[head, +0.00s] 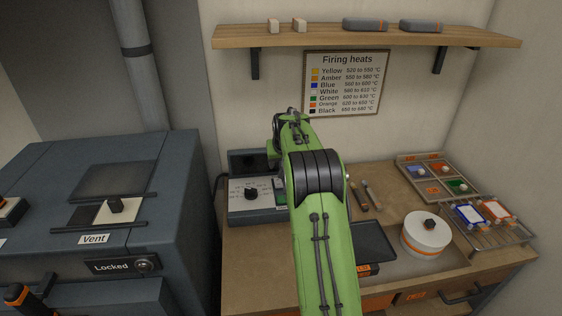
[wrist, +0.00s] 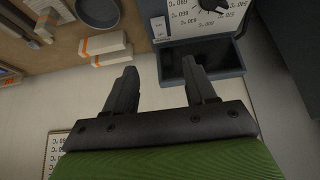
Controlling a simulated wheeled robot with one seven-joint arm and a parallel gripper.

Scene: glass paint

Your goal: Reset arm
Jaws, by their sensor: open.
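My green arm (head: 325,246) rises from the bottom of the head view and reaches over the workbench, in front of the control box. My gripper (wrist: 158,76) shows in the wrist view with its two dark fingers spread apart and nothing between them. In the head view the gripper is mostly hidden behind the arm. The control box (head: 259,216) with a black dial stands on the bench beside the arm, and part of it also shows in the wrist view (wrist: 208,46).
A dark kiln (head: 177,193) marked "Locked" stands at left. A round white pot (head: 425,238), a sectioned tray (head: 433,164), a wire rack (head: 472,243) and a dark tray (head: 375,243) are at right. A wall shelf (head: 360,37) and a heat chart (head: 345,82) are behind.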

